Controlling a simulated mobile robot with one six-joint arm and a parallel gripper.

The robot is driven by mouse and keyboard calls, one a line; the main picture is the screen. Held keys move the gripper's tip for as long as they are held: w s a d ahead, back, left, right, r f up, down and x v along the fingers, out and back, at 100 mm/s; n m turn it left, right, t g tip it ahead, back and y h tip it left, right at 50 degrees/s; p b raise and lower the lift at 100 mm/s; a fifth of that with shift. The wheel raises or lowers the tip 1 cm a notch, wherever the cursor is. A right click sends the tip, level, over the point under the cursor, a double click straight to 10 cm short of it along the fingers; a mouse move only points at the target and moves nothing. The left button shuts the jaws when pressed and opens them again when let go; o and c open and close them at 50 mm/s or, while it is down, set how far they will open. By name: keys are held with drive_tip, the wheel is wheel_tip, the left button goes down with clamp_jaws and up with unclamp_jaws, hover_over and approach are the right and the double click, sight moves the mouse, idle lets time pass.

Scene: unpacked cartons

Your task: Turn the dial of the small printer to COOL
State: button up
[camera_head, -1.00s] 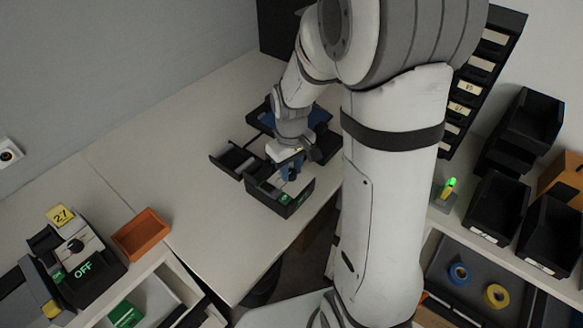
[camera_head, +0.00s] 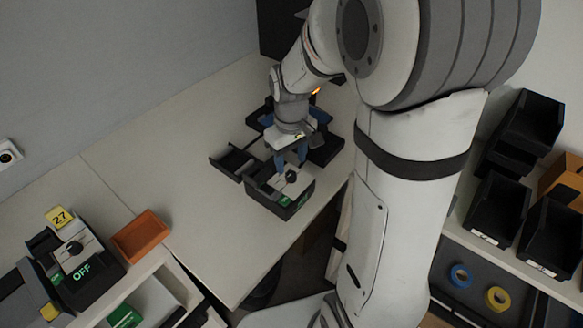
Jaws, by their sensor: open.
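The small printer (camera_head: 272,198) is a black box with a pale top on the white table, with green labels on its front. Its black dial (camera_head: 291,177) stands on the pale top; its setting is too small to read. My gripper (camera_head: 290,163) has blue fingers and points down just behind and above the dial. It is open and looks apart from the dial, though the gap is hard to judge. A second device (camera_head: 88,270) at the lower left has a black dial (camera_head: 74,247) and a green OFF label.
An open black tray (camera_head: 236,162) adjoins the printer on its left. Blue and black items lie behind my gripper. An orange bin (camera_head: 142,236) sits at the left. Black bins (camera_head: 498,208) and tape rolls (camera_head: 497,298) are at the right. The middle left of the table is clear.

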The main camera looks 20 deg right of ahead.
sight(291, 175)
drive_tip(key=shift+r, duration=1.7)
drive_tip(key=shift+s+r, duration=0.1)
drive_tip(key=shift+s, duration=0.05)
drive_tip(key=s+r+m+t, duration=0.1)
drive_tip(key=s+r+m, duration=0.1)
drive_tip(key=s, duration=0.5)
drive_tip(key=s+r+m+t, duration=0.2)
drive_tip(key=s+r, duration=0.1)
drive_tip(key=s, duration=0.4)
drive_tip(key=shift+s+d+r, duration=0.2)
drive_tip(key=shift+d+r, duration=0.1)
drive_tip(key=shift+r, duration=0.1)
